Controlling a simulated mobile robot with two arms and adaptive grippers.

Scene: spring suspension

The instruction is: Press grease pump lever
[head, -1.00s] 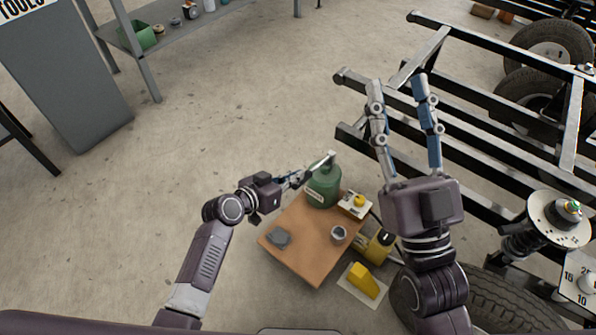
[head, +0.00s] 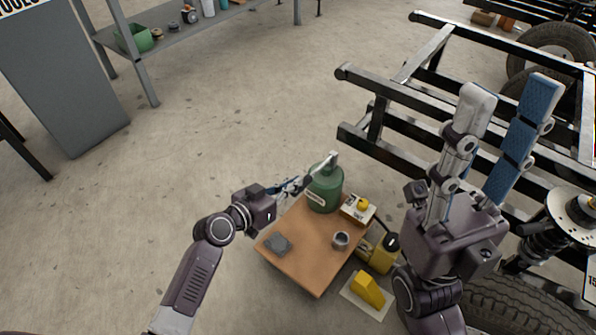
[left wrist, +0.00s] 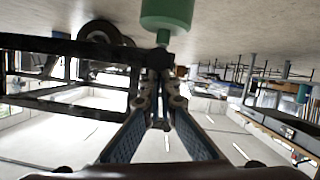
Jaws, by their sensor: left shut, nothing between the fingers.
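The green grease pump (head: 325,191) stands upright on the small wooden table. Its light grey lever (head: 322,164) slopes from the top of the pump down to the left. My left gripper (head: 304,181) is shut and empty, just left of the pump, with its fingertips close below the lever's lower end. Whether they touch it I cannot tell. In the left wrist view the pump (left wrist: 167,12) is at the top, above my closed fingertips (left wrist: 160,58). My right gripper (head: 508,90) is open and empty, raised in front of the black frame.
A yellow wedge (head: 367,290) lies on the floor. The black frame (head: 420,130) fills the right.

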